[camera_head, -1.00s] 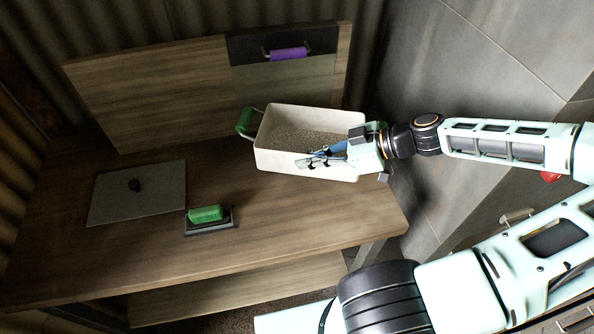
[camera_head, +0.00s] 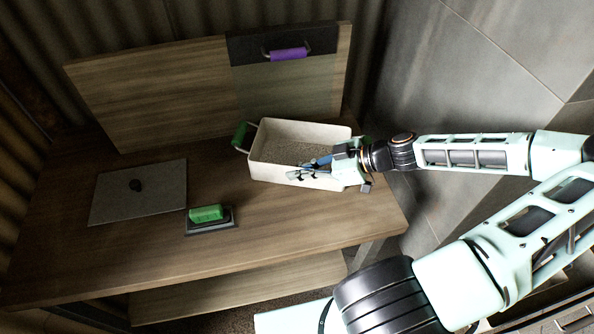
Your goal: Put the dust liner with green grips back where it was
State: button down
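The dust liner is a cream, open-topped box (camera_head: 270,172) with grey grit inside. Its left green grip (camera_head: 242,136) is in plain view, and a bit of green at its right end shows behind my gripper. My gripper (camera_head: 312,170) is at the liner's right end, with its fingers reaching over the front right part of the box. I cannot tell whether the fingers are closed on the wall or the grip. The liner looks level, over or on the right part of the wooden table (camera_head: 130,250); any gap beneath it is hard to make out.
A grey plate with a dark knob (camera_head: 137,190) lies on the table's left. A green-handled block (camera_head: 208,216) sits near the front middle. Behind the liner stands a wooden back panel (camera_head: 150,95) with a dark, purple-handled front (camera_head: 287,53). A tiled wall is on the right.

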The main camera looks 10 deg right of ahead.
jog(key=c, duration=2.2)
grip_release()
jog(key=shift+o, duration=0.2)
jog(key=v, duration=1.2)
jog(key=shift+b, duration=0.45)
